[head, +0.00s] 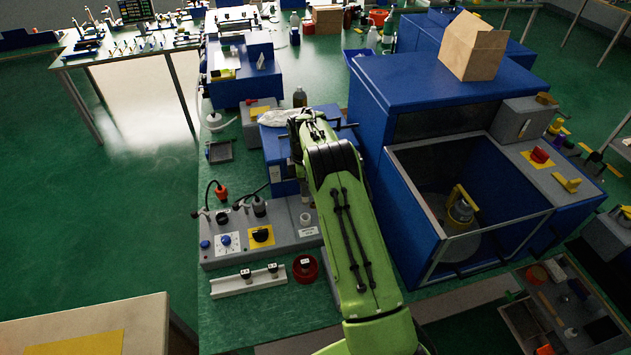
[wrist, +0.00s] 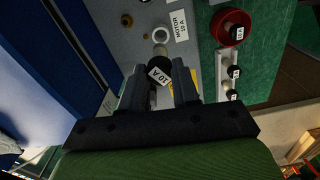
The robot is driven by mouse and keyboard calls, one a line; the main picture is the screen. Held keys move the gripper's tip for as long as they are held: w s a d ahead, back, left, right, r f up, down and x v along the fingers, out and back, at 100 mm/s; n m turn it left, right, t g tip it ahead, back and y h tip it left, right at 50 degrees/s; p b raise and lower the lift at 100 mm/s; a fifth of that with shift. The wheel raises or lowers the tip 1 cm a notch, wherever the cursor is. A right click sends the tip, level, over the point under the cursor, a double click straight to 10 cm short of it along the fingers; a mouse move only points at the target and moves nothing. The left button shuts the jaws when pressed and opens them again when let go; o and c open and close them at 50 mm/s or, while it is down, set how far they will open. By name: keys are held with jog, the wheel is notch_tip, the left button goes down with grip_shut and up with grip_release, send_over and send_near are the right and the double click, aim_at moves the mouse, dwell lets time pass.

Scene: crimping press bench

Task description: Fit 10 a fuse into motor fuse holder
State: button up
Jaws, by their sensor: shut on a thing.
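In the wrist view my gripper (wrist: 159,82) is shut on a fuse (wrist: 160,73) with a dark cap and a white label reading 10 A. The fuse's pale end points away from the fingers, toward the motor fuse holder (wrist: 161,35), a white ring beside a label reading MOTOR 10 A. The fuse end and ring look close; I cannot tell whether they touch. In the head view the holder (head: 305,218) sits at the right of the grey panel and looks empty.
A white rail (head: 230,288) with two dark-capped fuses lies before the grey panel (head: 215,256). A red bowl (head: 315,271) holds another fuse. A cable with a red-orange plug rises at the panel's left. The large blue machine (head: 398,205) stands close on the right.

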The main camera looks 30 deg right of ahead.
jog(key=shift+a, duration=0.15)
jog(key=shift+f, duration=0.1)
jog(key=shift+f+b, duration=2.15)
jog(key=shift+f, duration=0.7)
jog(key=shift+f+b, duration=1.9)
jog(key=shift+f, duration=0.2)
jog(key=o, duration=1.1)
jog(key=shift+r, duration=0.15)
notch_tip(320, 180, up, 16)
jog(key=shift+f+p, duration=0.2)
jog(key=shift+p, duration=0.95)
